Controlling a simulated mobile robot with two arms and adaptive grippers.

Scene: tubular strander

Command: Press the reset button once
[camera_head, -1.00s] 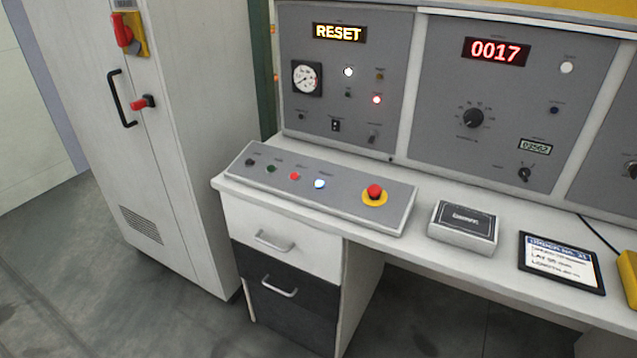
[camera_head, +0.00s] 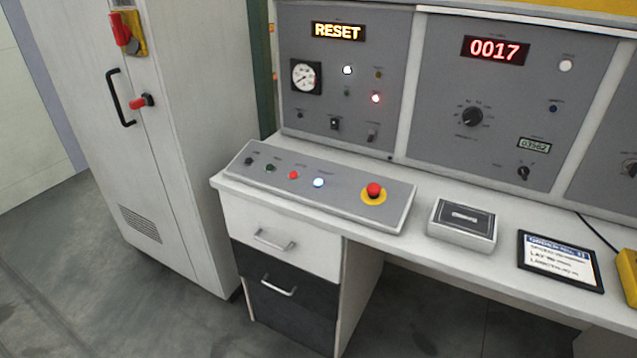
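A sloped grey button panel (camera_head: 340,205) lies on the left end of the desk. It carries a row of small buttons: a black one (camera_head: 248,161), a green one (camera_head: 270,168), a red one (camera_head: 294,175) and a lit blue-white one (camera_head: 319,182). Their labels are too small to read, so I cannot tell which is the reset button. A red mushroom button (camera_head: 374,190) on a yellow ring sits further right on the panel. A display (camera_head: 339,31) on the upright console reads RESET. Neither of my grippers is in view.
A tall light cabinet (camera_head: 190,130) with a black handle stands left of the desk. A small grey box (camera_head: 463,224) and a tablet-like card (camera_head: 560,261) lie on the desk right of the panel. Drawers (camera_head: 285,245) are below. The floor in front is clear.

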